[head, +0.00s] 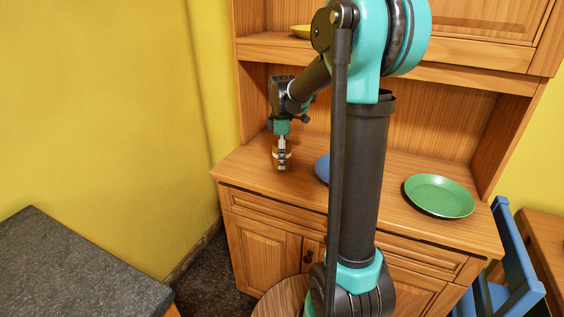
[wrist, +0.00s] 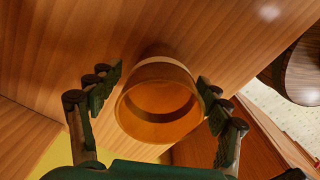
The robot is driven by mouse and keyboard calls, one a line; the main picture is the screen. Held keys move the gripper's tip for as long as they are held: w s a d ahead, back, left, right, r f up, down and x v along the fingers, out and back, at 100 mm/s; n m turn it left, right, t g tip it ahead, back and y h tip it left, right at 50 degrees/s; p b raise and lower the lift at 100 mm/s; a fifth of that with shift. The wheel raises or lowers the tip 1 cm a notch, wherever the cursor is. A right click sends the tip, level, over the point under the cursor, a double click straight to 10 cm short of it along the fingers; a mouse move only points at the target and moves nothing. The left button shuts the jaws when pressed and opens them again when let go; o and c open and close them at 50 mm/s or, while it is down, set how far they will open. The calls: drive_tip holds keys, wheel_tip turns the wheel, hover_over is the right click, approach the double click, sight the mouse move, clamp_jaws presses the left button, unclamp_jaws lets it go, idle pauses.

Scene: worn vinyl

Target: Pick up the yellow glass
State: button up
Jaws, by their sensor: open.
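The yellow glass (wrist: 158,103) is an amber-yellow cup with its open mouth toward the wrist camera. It stands on the wooden cabinet top, near the left end in the head view, where the glass (head: 277,157) is partly hidden behind my gripper. My gripper (head: 282,158) points down at it. In the wrist view my gripper (wrist: 160,88) is open, with one finger on each side of the glass. The left finger shows a small gap from it; the right finger is very close, and I cannot tell whether it touches.
A green plate (head: 439,196) lies on the cabinet top (head: 310,190) to the right. A blue plate (head: 322,168) is partly behind my arm. A yellow dish (head: 301,31) sits on the shelf above. A dark counter (head: 80,265), a blue chair (head: 515,270) and a round wooden top (head: 285,298) stand nearby.

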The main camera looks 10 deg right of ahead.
drive_tip(key=shift+f, duration=0.1)
drive_tip(key=c, duration=1.5)
